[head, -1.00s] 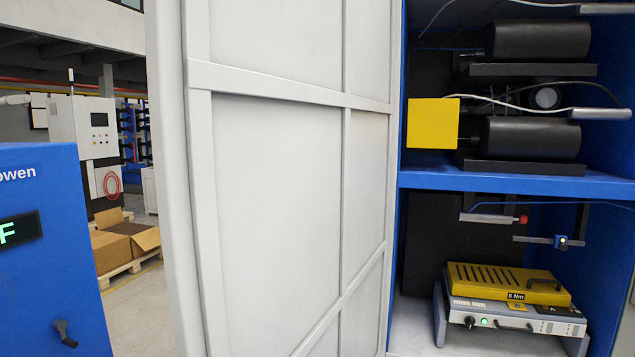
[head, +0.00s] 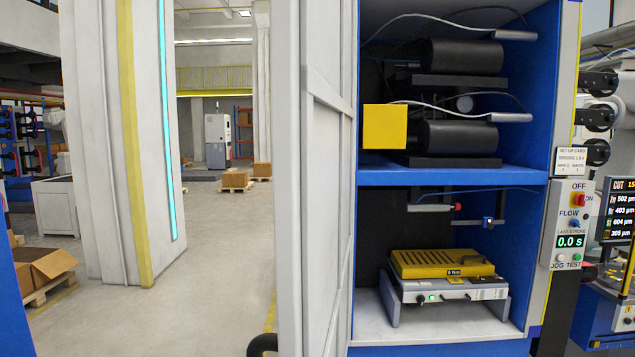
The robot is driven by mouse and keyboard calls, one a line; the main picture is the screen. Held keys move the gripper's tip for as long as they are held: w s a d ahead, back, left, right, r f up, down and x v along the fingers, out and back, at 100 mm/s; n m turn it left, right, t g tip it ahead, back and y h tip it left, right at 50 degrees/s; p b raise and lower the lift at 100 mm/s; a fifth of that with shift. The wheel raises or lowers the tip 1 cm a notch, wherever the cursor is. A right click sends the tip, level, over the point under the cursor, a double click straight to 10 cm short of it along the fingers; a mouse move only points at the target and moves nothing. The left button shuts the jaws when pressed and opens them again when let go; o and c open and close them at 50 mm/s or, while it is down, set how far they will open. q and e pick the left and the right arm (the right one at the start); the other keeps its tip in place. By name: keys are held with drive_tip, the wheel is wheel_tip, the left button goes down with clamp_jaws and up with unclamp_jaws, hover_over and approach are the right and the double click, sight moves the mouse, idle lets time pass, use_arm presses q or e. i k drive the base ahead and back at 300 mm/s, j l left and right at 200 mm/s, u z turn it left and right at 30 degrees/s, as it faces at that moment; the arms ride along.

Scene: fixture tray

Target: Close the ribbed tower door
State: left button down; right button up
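The ribbed tower door (head: 326,130) is a pale grey-white panel with raised ribs. It stands open at the left side of the blue tower cabinet (head: 450,177) and shows as a narrow, steeply foreshortened strip. A black curved piece (head: 263,345) shows beside the door's free edge at the bottom of the head view; I cannot tell what it is. The cabinet's front is uncovered. Neither of my grippers can be made out in the head view.
Inside the cabinet are black cylinders (head: 460,57), a yellow block (head: 385,126) and a yellow-topped unit (head: 440,263). A control panel (head: 570,225) is on the cabinet's right side. A pillar (head: 110,130) stands at left, with open floor (head: 215,270) between it and the door.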

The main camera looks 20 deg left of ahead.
sight(312, 46)
drive_tip(key=k+j+z, duration=0.1)
drive_tip(key=j, duration=0.25)
drive_tip(key=j+z, duration=0.1)
drive_tip(key=j, duration=0.25)
drive_tip(key=k+j, duration=0.15)
drive_tip(key=j, duration=0.65)
drive_tip(key=k+j+z, duration=0.1)
drive_tip(key=j, duration=0.3)
drive_tip(key=i+u, duration=0.1)
drive_tip(key=u, duration=0.2)
